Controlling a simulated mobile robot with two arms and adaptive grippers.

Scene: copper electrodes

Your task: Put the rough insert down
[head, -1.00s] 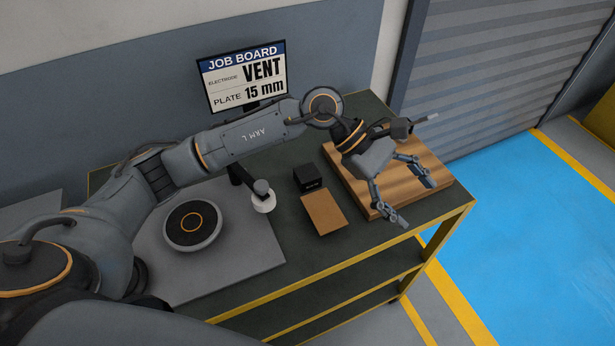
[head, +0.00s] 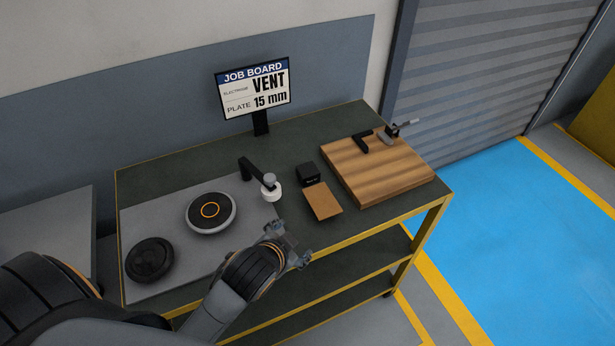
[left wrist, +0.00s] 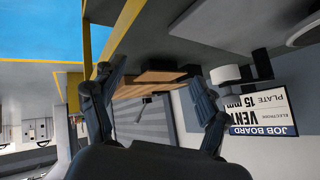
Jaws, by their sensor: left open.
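I cannot tell for sure which thing is the rough insert. A flat brown plate (head: 322,203) lies on the dark bench top beside a small black block (head: 308,174). A ribbed wooden board (head: 378,172) at the bench's right end carries a black angle piece (head: 362,141) and a clamp with a grey handle (head: 397,128). My left gripper (head: 290,245) is open and empty by the bench's front edge, nearer than the brown plate. In the left wrist view its fingers (left wrist: 157,72) are spread with nothing held. My right gripper is not in view.
A grey mat (head: 165,225) on the bench holds a round device with an orange ring (head: 210,211) and a dark disc (head: 150,260). A black stand with a white-based head (head: 271,190) stands beside them. The job board (head: 253,88) reads VENT, 15 mm. Bench top between board and stand is partly clear.

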